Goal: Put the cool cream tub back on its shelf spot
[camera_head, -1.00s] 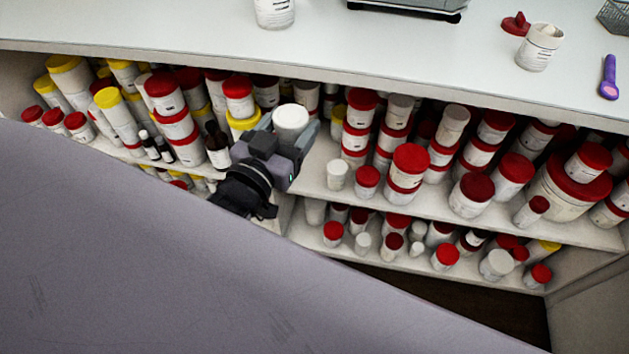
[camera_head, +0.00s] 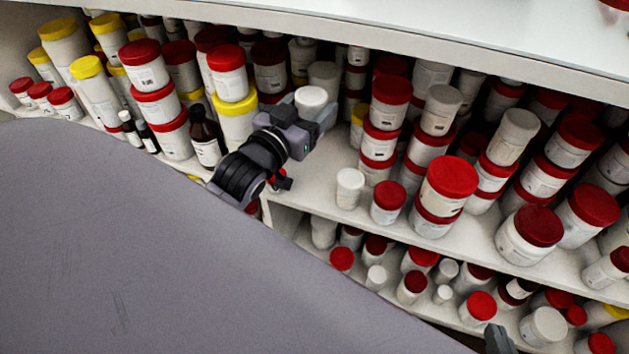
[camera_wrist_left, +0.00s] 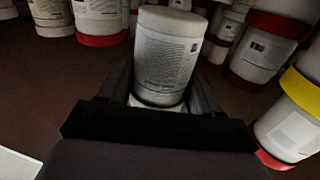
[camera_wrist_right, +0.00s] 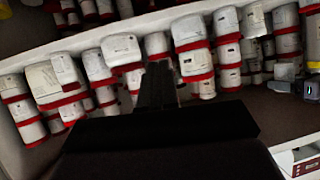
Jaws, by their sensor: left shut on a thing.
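The cream tub (camera_head: 311,98) is white with a white lid. My left gripper (camera_head: 307,112) is shut on it, with one finger on each side in the left wrist view (camera_wrist_left: 165,90). The tub (camera_wrist_left: 168,55) looks upright there, with small print on its side. It is at the upper shelf (camera_head: 325,168), in a gap between the tall tubs at left and the stacked tubs at right. Whether its base touches the shelf is hidden. My right gripper (camera_wrist_right: 158,85) looks shut and empty, its fingers together in front of rows of tubs.
A brown bottle (camera_head: 205,137) and a red-lidded stack (camera_head: 160,110) stand left of my left gripper. A small white tub (camera_head: 349,188) and a red-lidded tub (camera_head: 388,202) stand to its right. The counter edge (camera_head: 400,43) overhangs the shelf. A lower shelf is crowded with small tubs.

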